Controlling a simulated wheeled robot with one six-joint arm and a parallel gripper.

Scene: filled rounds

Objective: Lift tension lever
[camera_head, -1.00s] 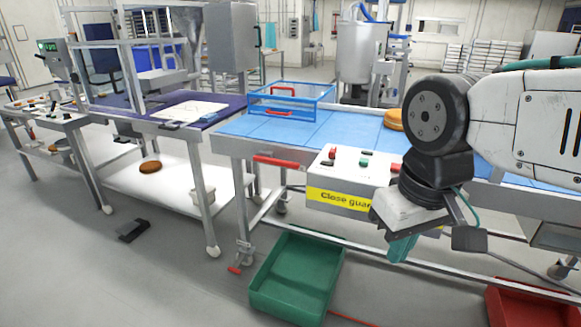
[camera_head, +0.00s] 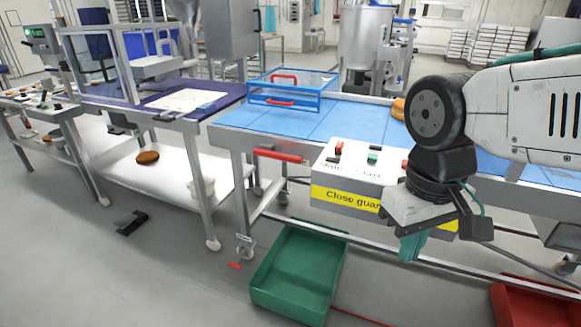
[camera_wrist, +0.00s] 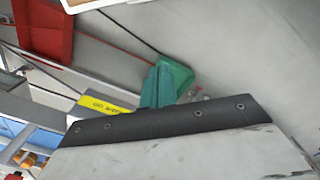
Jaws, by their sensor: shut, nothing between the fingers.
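A red-handled lever (camera_head: 280,156) sticks out from the near left side of the blue-topped conveyor table (camera_head: 350,116). It lies nearly level, left of the control box; I take it to be the tension lever, though no label shows. A smaller red-tipped part (camera_head: 234,265) sits low by the table's foot. My gripper (camera_head: 412,246) points down in front of the control box, right of the red lever and well apart from it. Its teal fingers also show in the wrist view (camera_wrist: 163,88), shut and empty. The red-handled lever cannot be made out in the wrist view.
The control box (camera_head: 352,194) with a yellow "Close guard" label is beside my gripper. A green crate (camera_head: 299,275) and a red crate (camera_head: 535,305) are on the floor. A blue-framed guard (camera_head: 292,92) stands on the conveyor. The floor at left front is mostly clear.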

